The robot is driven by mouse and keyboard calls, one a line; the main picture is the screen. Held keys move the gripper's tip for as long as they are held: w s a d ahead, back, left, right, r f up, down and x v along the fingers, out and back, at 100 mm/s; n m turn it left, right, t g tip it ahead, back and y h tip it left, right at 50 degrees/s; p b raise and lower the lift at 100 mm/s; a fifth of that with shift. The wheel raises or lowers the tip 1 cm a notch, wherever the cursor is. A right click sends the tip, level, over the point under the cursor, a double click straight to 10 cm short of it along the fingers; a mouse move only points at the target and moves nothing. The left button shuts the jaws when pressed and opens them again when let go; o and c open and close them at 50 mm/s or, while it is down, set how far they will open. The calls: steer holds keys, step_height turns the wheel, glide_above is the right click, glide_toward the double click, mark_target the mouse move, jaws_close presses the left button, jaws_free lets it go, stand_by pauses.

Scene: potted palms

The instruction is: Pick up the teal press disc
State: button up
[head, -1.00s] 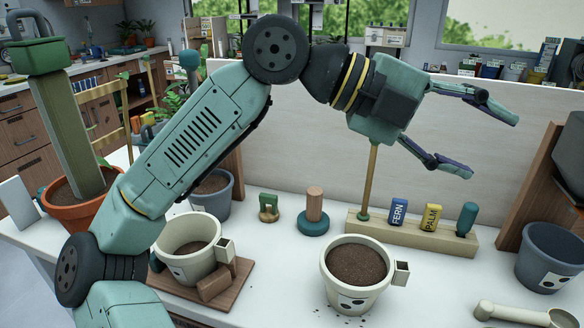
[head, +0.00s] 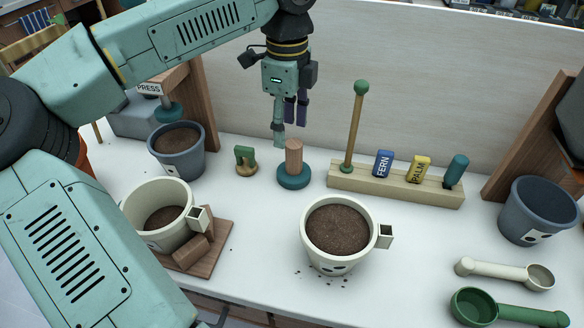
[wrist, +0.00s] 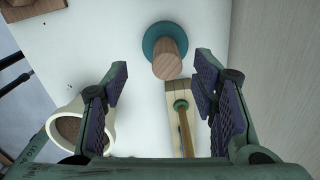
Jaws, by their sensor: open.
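The teal press disc (head: 292,183) lies flat on the white table with its wooden handle (head: 294,157) upright. In the wrist view the disc (wrist: 152,33) is at top centre, its handle end (wrist: 167,65) between and slightly beyond the fingertips. My gripper (head: 290,128) points down just above the handle, its fingers spread and empty. The wrist view shows both fingers (wrist: 162,78) wide apart, with nothing between the pads. I cannot tell whether a finger touches the handle.
A wooden rack (head: 395,188) close on the right holds a tall green-knobbed rod (head: 354,125) and FERN and PALM tags. A small green piece (head: 245,160) stands left. A soil-filled cream pot (head: 338,255) stands in front, and a panel (head: 400,80) behind.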

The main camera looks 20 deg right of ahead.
mark_target(294, 143)
steer(key=shift+f, duration=0.8)
steer(key=f+p, duration=0.1)
steer(key=f, duration=0.1)
steer(key=d+f+p, duration=0.1)
steer(key=f, duration=0.1)
steer(key=shift+d, duration=0.15)
steer(key=shift+f, duration=0.65)
steer(key=shift+c, duration=0.4)
jaws_close()
